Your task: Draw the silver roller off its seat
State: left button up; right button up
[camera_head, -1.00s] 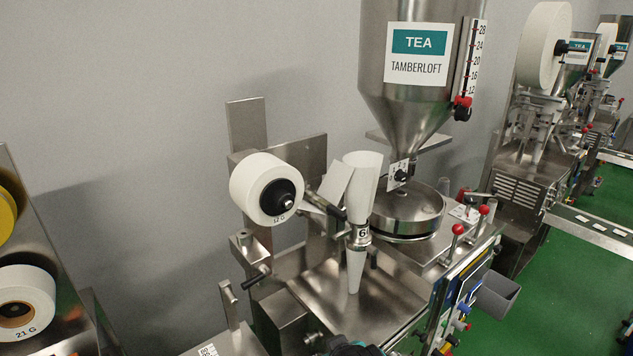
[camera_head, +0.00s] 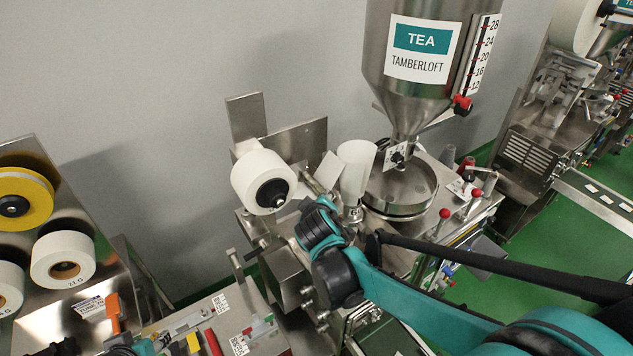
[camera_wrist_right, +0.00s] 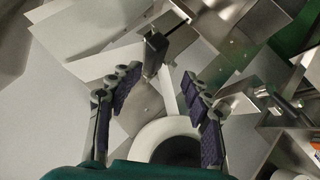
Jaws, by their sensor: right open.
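In the head view the right wrist hides the fingers. A teal part at the bottom left edge may belong to my left gripper; its jaws cannot be made out.
A white paper roll (camera_head: 250,181) sits on its black hub, and it also shows below the fingers in the right wrist view (camera_wrist_right: 158,128). A white funnel (camera_head: 355,166) and the tea hopper (camera_head: 420,70) stand to the right. A bench with tools (camera_head: 222,310) is at lower left.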

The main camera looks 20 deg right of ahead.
aim_at(316, 189)
jog(key=shift+n+t+h, duration=0.3)
jog(key=shift+n+t, duration=0.1)
jog(key=shift+n, duration=0.1)
jog(key=shift+w+a+r+p+x, duration=0.1)
jog(key=shift+w+r+p+x, duration=0.1)
jog(key=shift+x, duration=1.65)
jog(key=shift+w+a+r+p+x, duration=0.15)
jog(key=shift+w+r+x, duration=0.1)
jog(key=shift+x, duration=1.6)
jog(key=shift+w+r+p+x, duration=0.15)
jog(key=shift+r+p+x, duration=0.05)
jog(key=shift+x, duration=1.65)
jog(key=shift+s, duration=0.1)
grip_shut()
